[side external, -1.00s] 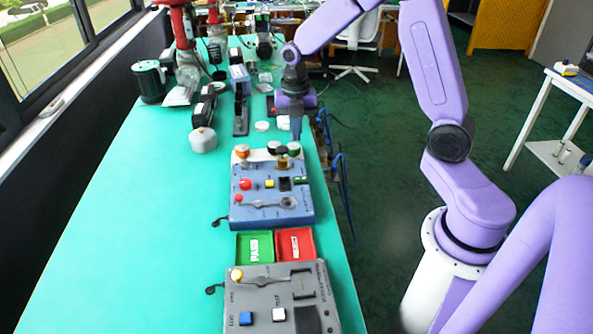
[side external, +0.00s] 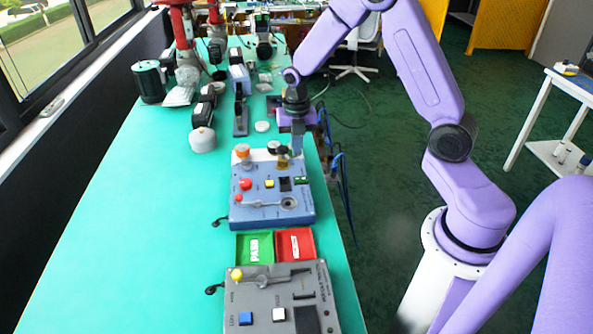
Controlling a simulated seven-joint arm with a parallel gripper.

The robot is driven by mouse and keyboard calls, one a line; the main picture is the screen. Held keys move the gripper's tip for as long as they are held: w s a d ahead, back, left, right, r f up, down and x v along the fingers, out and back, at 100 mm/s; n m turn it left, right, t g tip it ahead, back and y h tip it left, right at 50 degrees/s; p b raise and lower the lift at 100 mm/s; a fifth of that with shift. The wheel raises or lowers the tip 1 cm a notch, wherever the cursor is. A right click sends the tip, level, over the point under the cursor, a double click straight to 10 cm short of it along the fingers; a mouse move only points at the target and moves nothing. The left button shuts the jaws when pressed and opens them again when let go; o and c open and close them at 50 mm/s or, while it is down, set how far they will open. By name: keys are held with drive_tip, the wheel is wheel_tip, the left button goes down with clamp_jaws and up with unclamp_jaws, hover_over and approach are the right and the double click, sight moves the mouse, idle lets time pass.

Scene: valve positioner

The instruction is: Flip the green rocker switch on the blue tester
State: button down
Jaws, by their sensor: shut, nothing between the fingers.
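The blue tester (side external: 240,208) sits on the green bench, its panel facing up. The small green rocker switch (side external: 302,181) is on its right side, beside a dark square (side external: 285,184). Which way the rocker is tipped is too small to tell. My gripper (side external: 297,152) is shut and empty, pointing down at the tester's back right corner, behind the green rocker and apart from it in the picture. It hides part of the back row of knobs.
The tester also carries a red button (side external: 246,184), a yellow button (side external: 269,184), a lever (side external: 265,203) and an orange knob (side external: 242,150). Green (side external: 254,247) and red (side external: 296,244) trays and a grey tester (side external: 240,298) lie nearer.

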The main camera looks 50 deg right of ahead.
sight(297, 179)
wheel_tip(297, 179, down, 9)
drive_tip(key=shift+r, duration=0.1)
idle(0.3)
idle(0.5)
drive_tip(key=shift+s+d+r, duration=0.1)
drive_tip(key=shift+s+d, duration=0.45)
drive_tip(key=shift+r, duration=0.1)
wheel_tip(297, 179, up, 14)
idle(0.8)
